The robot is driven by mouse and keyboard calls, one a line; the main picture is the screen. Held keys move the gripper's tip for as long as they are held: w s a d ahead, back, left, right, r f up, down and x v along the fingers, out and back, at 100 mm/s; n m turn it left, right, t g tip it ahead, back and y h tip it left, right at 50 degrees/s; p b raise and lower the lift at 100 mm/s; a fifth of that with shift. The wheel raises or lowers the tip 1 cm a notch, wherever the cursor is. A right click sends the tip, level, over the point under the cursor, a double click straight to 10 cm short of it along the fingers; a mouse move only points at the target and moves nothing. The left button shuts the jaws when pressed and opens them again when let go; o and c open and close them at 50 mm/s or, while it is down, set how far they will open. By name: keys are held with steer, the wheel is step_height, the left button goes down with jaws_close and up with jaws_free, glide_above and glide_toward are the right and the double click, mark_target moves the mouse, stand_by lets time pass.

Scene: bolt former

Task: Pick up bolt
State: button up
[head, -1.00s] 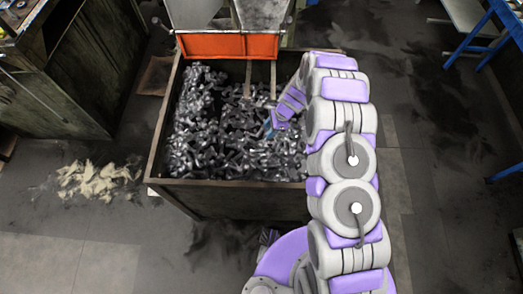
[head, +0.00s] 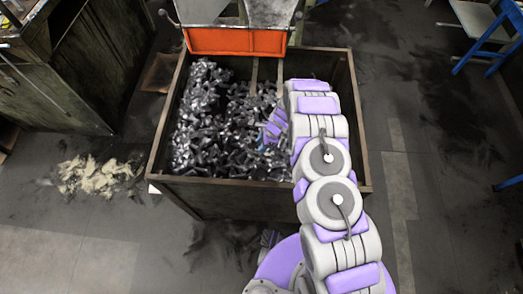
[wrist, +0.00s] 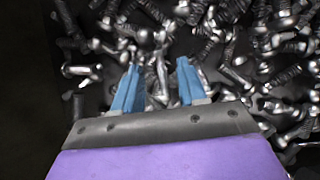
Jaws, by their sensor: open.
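Many dark, shiny metal bolts (head: 205,135) lie in a loose heap in a square bin (head: 235,205). They also fill most of the wrist view. My gripper (wrist: 158,75) has two blue fingers, spread apart, pointing into the heap. A bolt (wrist: 160,75) with a rounded head stands out between and just beyond the fingers; I cannot tell whether either finger touches it. In the head view my gripper (head: 262,146) is low over the right part of the heap, and its fingertips are mostly hidden by my arm and the bolts.
The bin has raised walls on all sides, and my arm reaches over its near right part. An orange panel (head: 236,41) of a machine hangs at the bin's back edge. A dark cabinet (head: 70,75) stands at left. A pale pile (head: 98,177) lies on the open floor.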

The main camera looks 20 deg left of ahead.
mark_target(256, 149)
steer(key=x, duration=0.4)
steer(key=shift+a+b, duration=0.15)
steer(key=shift+b, duration=0.25)
steer(key=shift+d+r, duration=0.1)
steer(key=shift+d, duration=0.3)
steer(key=shift+c, duration=1.2)
jaws_close()
